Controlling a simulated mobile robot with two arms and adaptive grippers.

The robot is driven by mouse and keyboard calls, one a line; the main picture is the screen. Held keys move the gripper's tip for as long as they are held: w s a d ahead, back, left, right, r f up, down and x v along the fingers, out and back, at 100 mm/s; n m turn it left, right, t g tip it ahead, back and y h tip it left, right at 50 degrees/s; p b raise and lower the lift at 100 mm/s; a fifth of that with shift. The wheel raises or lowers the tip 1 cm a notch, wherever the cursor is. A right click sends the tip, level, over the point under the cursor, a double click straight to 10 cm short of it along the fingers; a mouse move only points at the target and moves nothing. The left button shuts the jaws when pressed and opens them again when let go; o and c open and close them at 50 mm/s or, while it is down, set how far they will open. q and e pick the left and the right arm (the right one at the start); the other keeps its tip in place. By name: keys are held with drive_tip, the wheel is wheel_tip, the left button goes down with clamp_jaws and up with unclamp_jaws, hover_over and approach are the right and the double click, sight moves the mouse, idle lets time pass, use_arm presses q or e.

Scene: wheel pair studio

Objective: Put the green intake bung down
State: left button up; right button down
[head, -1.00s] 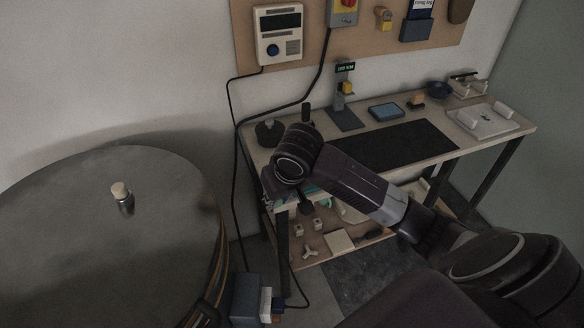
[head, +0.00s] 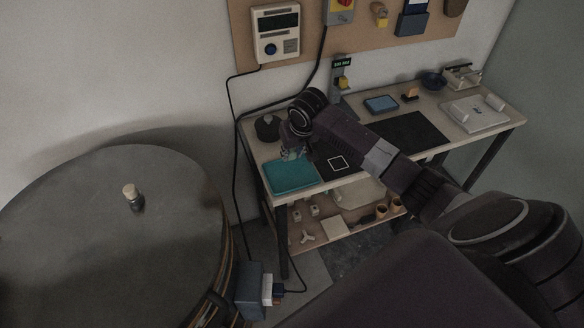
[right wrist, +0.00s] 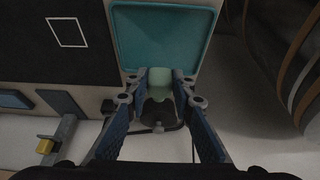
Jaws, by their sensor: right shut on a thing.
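The green intake bung (right wrist: 160,80) is pale green and sits between the fingertips of my right gripper (right wrist: 160,86) in the right wrist view. The right gripper is shut on it. In the head view my right gripper (head: 293,150) is over the left end of the workbench, by the back edge of a teal tray (head: 292,178). The bung cannot be made out clearly there. In the right wrist view the tray (right wrist: 122,38) lies just beyond the bung. My left gripper is not in view.
A dark round object (head: 267,127) stands at the bench's back left corner. A black mat (head: 410,133) and a blue tray (head: 381,104) lie further right. A round dark table (head: 80,240) bearing a corked bottle (head: 133,197) stands at left. The teal tray looks empty.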

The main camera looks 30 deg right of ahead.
sight(290, 174)
wheel_tip(290, 174, down, 4)
drive_tip(key=shift+w+r, duration=0.1)
drive_tip(key=shift+r, duration=0.05)
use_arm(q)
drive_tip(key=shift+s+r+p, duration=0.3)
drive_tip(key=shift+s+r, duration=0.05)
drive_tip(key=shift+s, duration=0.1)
use_arm(e)
drive_tip(key=shift+f, duration=2.2)
drive_tip(key=c, duration=1.7)
unclamp_jaws()
drive_tip(key=shift+f, duration=0.1)
drive_tip(key=shift+o, duration=0.2)
use_arm(q)
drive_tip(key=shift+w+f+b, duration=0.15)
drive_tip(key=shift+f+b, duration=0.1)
drive_tip(key=shift+b, duration=0.05)
use_arm(e)
drive_tip(key=v, duration=1.2)
